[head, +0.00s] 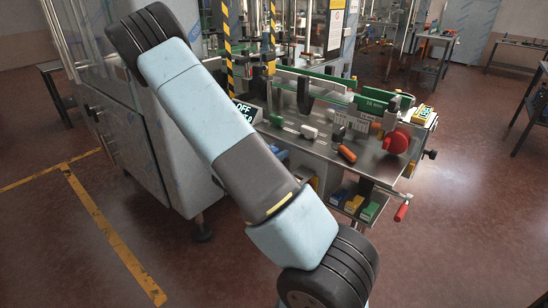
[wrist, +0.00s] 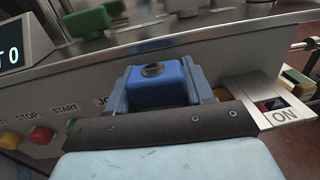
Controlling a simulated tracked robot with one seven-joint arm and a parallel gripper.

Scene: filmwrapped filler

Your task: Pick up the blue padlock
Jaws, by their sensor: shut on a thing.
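The blue padlock (wrist: 160,92) shows in the middle of the wrist view as a blue block with a dark round hole in its upper face. My gripper (wrist: 158,78) is shut on it, with a blue finger along each side. The padlock is close to the sloping grey front of a machine panel; whether it touches the panel cannot be told. In the head view my arm hides most of the gripper, and the padlock cannot be made out for sure there.
A tall cabinet stands left; open floor lies right.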

